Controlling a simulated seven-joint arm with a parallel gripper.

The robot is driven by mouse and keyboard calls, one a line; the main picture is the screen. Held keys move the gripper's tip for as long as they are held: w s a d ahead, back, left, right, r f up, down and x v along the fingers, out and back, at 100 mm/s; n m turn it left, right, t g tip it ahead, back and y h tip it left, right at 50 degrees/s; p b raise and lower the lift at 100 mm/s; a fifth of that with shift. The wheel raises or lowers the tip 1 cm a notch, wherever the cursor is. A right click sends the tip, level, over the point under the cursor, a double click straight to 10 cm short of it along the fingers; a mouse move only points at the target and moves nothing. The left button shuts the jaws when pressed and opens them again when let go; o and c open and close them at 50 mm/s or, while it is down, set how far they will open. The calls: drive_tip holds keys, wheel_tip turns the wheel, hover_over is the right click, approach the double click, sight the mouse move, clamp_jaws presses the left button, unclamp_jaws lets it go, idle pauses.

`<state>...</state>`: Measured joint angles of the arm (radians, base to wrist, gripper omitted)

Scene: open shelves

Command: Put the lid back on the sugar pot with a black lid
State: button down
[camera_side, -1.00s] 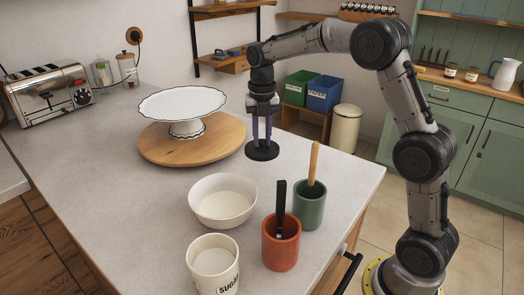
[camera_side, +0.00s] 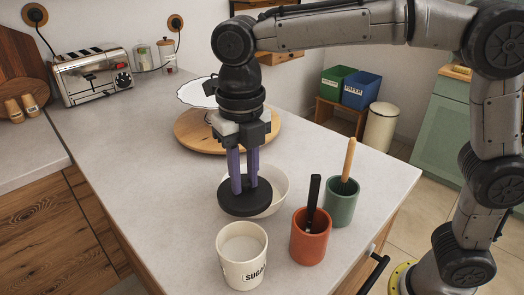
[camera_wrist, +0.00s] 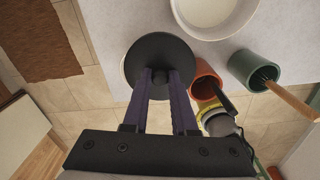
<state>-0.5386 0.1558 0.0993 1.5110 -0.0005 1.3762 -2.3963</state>
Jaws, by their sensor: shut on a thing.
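My gripper (camera_side: 246,187) is shut on the black lid (camera_side: 240,204), a round flat disc held roughly level in the air. In the wrist view my gripper (camera_wrist: 160,80) pinches the knob of the lid (camera_wrist: 158,48). The cream sugar pot (camera_side: 232,267), marked SUGAR, stands upright and uncovered on the counter, with white contents showing. In the side view the lid is just above the pot's rim in the picture and apart from it.
A white bowl (camera_side: 277,190) is partly hidden behind the lid. A red pot (camera_side: 309,248) with a black-handled tool and a green pot (camera_side: 341,205) with a wooden-handled tool stand to the right. A cake stand (camera_side: 196,93) on a round wooden board (camera_side: 190,137) is farther back.

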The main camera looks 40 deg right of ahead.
sight(239, 211)
drive_tip(key=s+a, duration=0.1)
drive_tip(key=s+a+n, duration=0.1)
drive_tip(key=a, duration=0.1)
drive_tip(key=shift+s+r, duration=0.15)
drive_tip(key=shift+r, duration=0.2)
drive_tip(key=shift+s+a+f, duration=0.1)
drive_tip(key=shift+a+f, duration=0.05)
drive_tip(key=shift+f, duration=0.9)
drive_tip(key=shift+s+a+f, duration=0.1)
drive_tip(key=shift+f, duration=0.95)
drive_tip(key=shift+s+a+f, duration=0.1)
drive_tip(key=shift+a+f, duration=0.05)
drive_tip(key=shift+f, duration=0.9)
drive_tip(key=shift+f, duration=0.2)
drive_tip(key=c, duration=0.6)
unclamp_jaws()
drive_tip(key=shift+c, duration=0.2)
drive_tip(key=shift+o, duration=0.2)
drive_tip(key=o, duration=0.4)
drive_tip(key=shift+o, duration=0.2)
